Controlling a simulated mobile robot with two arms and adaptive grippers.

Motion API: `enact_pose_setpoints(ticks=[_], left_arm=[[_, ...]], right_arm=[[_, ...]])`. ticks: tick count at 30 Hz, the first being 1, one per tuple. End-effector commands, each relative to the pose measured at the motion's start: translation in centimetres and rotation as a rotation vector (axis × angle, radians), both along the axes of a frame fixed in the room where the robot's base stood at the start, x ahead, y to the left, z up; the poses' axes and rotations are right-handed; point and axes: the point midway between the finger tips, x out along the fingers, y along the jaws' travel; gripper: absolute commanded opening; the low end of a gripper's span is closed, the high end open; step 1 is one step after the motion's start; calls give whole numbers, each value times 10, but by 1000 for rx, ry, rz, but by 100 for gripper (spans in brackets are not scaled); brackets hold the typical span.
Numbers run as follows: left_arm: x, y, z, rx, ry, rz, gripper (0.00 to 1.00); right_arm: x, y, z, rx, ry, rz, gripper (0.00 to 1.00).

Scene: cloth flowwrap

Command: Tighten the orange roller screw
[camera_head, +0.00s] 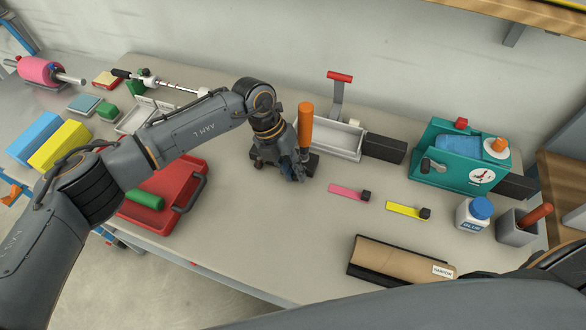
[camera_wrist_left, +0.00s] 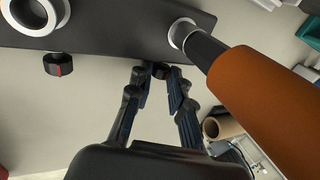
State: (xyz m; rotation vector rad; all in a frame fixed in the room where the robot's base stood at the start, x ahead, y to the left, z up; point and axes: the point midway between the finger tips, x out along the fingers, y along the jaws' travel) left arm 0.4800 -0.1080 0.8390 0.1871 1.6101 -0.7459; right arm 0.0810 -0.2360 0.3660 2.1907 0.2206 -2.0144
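The orange roller (camera_head: 306,124) stands upright beside my left gripper in the head view. In the left wrist view the orange roller (camera_wrist_left: 268,105) fills the right side, with a metal collar at its end by a dark plate (camera_wrist_left: 105,30). A dark knob (camera_wrist_left: 57,65) with a red mark sits at the plate's edge. A second dark knob (camera_wrist_left: 156,67) shows between my left fingertips, mostly hidden by them. My left gripper (camera_head: 294,174) points down at the plate; in the wrist view its fingertips (camera_wrist_left: 156,76) are partly apart around that knob. Firm contact cannot be made out. My right gripper is out of view.
A red tray (camera_head: 185,205) with a green roll lies under my left arm. A white tray (camera_head: 338,138) stands behind the roller. Pink (camera_head: 345,191) and yellow (camera_head: 403,210) strips, a teal machine (camera_head: 455,178) and a blue-capped bottle (camera_head: 474,214) are to the right.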

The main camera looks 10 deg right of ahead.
Motion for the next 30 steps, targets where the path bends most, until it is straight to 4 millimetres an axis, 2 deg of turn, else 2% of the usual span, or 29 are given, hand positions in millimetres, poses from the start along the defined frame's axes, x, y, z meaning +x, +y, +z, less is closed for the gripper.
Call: enact_pose_setpoints(ticks=[6, 15, 23, 24, 25, 30], left_arm=[[0, -1, 1, 13, -10, -3, 0], [-3, -5, 1, 202, -139, -3, 0], [-3, -5, 2, 206, -140, 0, 0], [-3, -5, 2, 206, -140, 0, 26], [-3, -5, 2, 206, -140, 0, 29], [-3, -5, 2, 205, -140, 0, 29]], right_arm=[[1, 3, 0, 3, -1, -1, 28], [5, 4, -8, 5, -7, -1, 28], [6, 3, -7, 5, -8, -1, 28], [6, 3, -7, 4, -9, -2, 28], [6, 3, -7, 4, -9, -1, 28], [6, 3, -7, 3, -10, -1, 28]])
